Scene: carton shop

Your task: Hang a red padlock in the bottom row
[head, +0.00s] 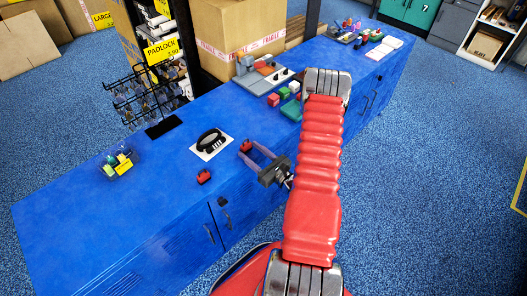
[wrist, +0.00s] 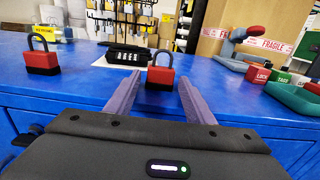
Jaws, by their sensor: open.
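One red padlock (head: 246,146) stands upright on the blue counter. It also shows in the wrist view (wrist: 160,77), shackle up, straight ahead between my fingertips. My gripper (head: 250,151) is open, low over the counter's front edge, with its two purple fingers pointing at this padlock; I cannot tell whether they touch it. A second red padlock (head: 204,176) stands to the left, outside the fingers, and shows in the wrist view (wrist: 42,62). The black wire rack (head: 140,98) with rows of hooks stands behind the counter, beside a yellow "PADLOCK" sign (head: 162,51). Its bottom row is not clear.
A black combination lock (head: 209,140) lies on a white card behind the padlocks. Yellow-tagged small locks (head: 119,163) are at the left. Coloured blocks (head: 284,94) and a grey device (head: 262,75) are at the right. A large carton (head: 235,35) stands behind.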

